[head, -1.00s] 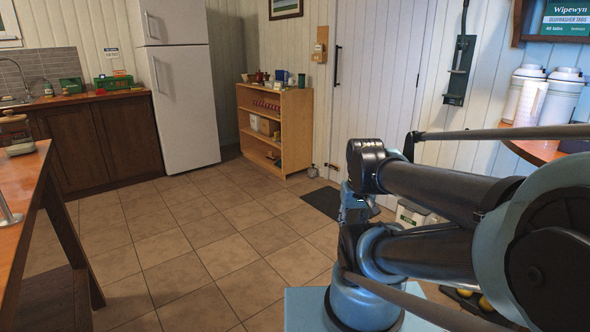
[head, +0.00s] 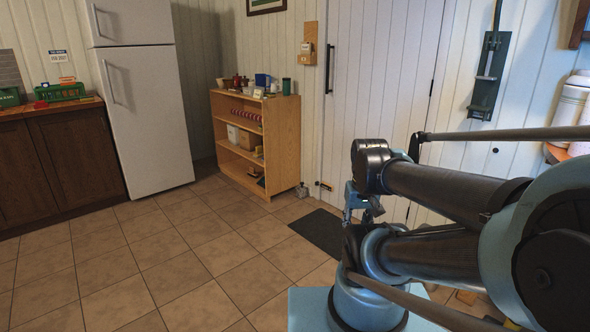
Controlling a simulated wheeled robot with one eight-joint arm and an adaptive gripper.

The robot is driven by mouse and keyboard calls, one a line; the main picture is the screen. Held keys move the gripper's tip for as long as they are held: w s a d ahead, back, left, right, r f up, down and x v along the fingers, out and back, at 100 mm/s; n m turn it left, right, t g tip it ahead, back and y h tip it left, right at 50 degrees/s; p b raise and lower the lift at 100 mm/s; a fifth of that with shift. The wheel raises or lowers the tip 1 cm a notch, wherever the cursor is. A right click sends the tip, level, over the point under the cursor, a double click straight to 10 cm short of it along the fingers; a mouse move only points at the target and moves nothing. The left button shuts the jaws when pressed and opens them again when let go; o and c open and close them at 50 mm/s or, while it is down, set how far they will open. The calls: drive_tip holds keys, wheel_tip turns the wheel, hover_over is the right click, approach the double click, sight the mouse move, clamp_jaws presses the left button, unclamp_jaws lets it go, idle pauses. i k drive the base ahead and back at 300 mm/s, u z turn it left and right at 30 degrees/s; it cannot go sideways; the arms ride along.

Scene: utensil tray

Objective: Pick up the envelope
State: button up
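I cannot make out an envelope in the head view. A wooden shelf unit (head: 285,146) against the back wall holds small items on its top and shelves, too small to identify with certainty. A small pale card-like item (head: 258,93) is on its top near the front edge. My arm is folded across the right side. My gripper (head: 359,206) seems to be the small blue and dark part below the wrist, partly hidden by my arm. Its fingers are not clear, and I see nothing held in it.
A white fridge (head: 147,120) and a dark wooden counter (head: 62,150) with a green crate (head: 59,92) stand at the left. A dark mat (head: 321,233) lies before the white door (head: 384,110). The tiled floor (head: 170,265) ahead is clear.

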sight(305, 49)
drive_tip(key=i, duration=3.85)
drive_tip(key=u, duration=0.15)
